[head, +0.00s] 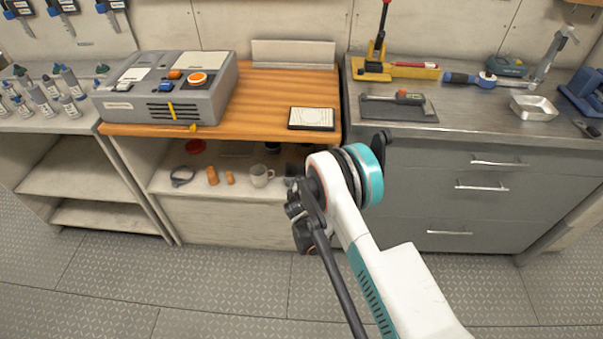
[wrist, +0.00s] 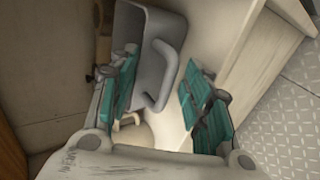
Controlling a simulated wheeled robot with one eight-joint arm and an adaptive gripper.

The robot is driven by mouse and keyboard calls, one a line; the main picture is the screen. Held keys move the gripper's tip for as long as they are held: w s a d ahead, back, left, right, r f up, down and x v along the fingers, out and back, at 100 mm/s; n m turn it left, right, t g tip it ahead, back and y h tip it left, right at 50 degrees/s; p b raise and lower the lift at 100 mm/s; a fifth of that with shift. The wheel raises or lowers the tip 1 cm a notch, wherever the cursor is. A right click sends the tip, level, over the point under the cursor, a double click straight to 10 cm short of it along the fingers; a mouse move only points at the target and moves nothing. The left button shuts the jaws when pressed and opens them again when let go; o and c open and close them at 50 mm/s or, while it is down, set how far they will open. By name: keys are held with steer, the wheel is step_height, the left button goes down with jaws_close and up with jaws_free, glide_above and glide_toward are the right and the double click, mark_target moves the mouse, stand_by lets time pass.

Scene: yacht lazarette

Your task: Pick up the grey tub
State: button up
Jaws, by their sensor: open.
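In the wrist view a grey tub (wrist: 156,38) with a looped handle shows in front of my gripper (wrist: 160,82). My gripper is open, with one teal-padded finger on each side of the handle. The left finger overlaps the tub's edge in the picture; I cannot tell whether it touches. In the head view my gripper (head: 292,185) reaches into the shelf under the wooden worktop. There my arm and the worktop hide most of the gripper, and I cannot make out the tub clearly.
A pale mug (head: 261,176), orange-brown pieces (head: 212,176) and a dark ring-shaped item (head: 181,177) stand on the shelf left of my gripper. The wooden worktop (head: 262,95) overhangs it. A grey drawer cabinet (head: 450,190) is at right. The floor in front is clear.

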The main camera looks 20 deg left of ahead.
steer(key=shift+w+a+f, duration=0.1)
steer(key=shift+w+f, duration=0.2)
steer(key=shift+w, duration=0.1)
steer(key=shift+r, duration=0.1)
jaws_close()
steer(key=shift+s, duration=0.1)
